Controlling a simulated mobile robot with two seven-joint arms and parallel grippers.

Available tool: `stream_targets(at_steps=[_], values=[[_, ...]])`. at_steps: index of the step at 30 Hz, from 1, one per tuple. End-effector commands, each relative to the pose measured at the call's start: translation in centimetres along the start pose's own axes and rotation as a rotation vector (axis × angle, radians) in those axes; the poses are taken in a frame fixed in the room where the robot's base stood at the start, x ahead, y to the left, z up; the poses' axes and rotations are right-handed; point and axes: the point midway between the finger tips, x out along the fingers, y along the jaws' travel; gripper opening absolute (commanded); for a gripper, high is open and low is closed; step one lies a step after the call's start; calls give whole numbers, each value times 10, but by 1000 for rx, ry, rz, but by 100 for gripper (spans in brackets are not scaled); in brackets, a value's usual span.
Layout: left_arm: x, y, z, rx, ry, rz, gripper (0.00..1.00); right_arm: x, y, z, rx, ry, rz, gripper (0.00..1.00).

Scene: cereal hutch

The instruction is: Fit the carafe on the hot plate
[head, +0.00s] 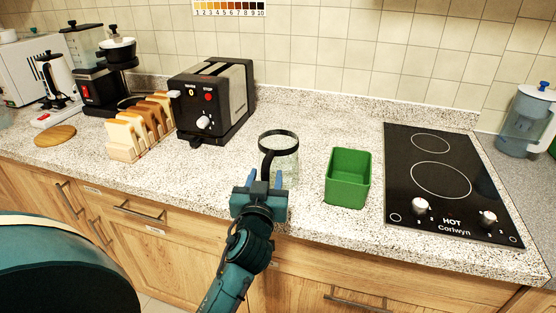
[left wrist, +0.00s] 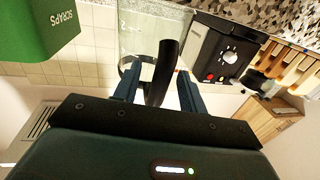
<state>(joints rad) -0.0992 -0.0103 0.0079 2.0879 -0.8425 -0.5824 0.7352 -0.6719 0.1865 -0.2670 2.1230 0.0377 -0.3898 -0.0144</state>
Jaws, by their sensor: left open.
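The glass carafe (head: 288,168) with a black rim and black handle stands on the counter in front of the toaster. My left gripper (head: 261,186) is at its handle, on the near side. In the left wrist view, the open fingers (left wrist: 159,86) are on either side of the carafe's black handle (left wrist: 165,62), with gaps visible. The coffee maker (head: 97,82) stands at the back left; its dark round plate is partly hidden behind toast and toaster. A black cooktop marked HOT (head: 438,174) lies at the right. My right gripper is not in view.
A green bin (head: 347,180) stands just right of the carafe; it reads SCRAPS in the left wrist view (left wrist: 38,30). A black toaster (head: 212,100) and a rack of toast (head: 140,127) stand to the left. A blue-grey pitcher (head: 520,125) is at far right.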

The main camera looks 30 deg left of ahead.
Motion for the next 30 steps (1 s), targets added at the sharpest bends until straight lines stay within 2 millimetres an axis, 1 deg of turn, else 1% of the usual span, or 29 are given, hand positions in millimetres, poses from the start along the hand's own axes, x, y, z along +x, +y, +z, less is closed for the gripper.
stream_targets(at_steps=[7, 8, 22, 23, 30], values=[[-1, 0, 0, 0, 0, -1, 42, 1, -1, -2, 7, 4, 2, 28], [-1, 0, 0, 0, 0, -1, 40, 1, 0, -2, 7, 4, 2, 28], [-1, 0, 0, 0, 0, -1, 2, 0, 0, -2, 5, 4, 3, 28], [-1, 0, 0, 0, 0, -1, 0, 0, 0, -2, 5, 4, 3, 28], [0, 0, 0, 0, 0, -1, 0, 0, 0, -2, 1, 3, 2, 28]])
